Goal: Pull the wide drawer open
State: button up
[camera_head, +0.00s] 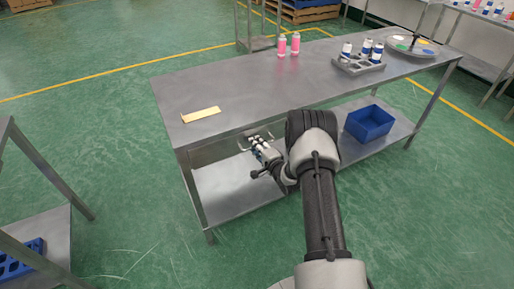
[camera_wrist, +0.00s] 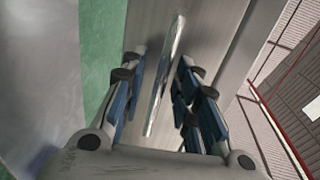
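The wide drawer (camera_head: 222,149) is a grey metal front under the left part of the steel table (camera_head: 235,90). Its bar handle (camera_head: 243,146) shows just beyond my gripper (camera_head: 258,143) in the head view. In the wrist view the shiny handle (camera_wrist: 165,75) runs lengthwise between the two fingers of my gripper (camera_wrist: 160,90), in front of the grey drawer front (camera_wrist: 215,30). The fingers are apart, with a gap on each side of the handle. I cannot tell how deep the handle lies between them. The drawer looks closed.
A brass-coloured plate (camera_head: 201,114), pink bottles (camera_head: 295,44), a grey rack (camera_head: 358,66) with white-and-blue cans and a round tray (camera_head: 413,48) stand on the table. A blue bin (camera_head: 369,123) is on the lower shelf (camera_head: 235,185). The green floor (camera_head: 130,180) in front is clear.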

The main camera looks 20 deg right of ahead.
jog(key=shift+c, duration=0.5)
grip_shut()
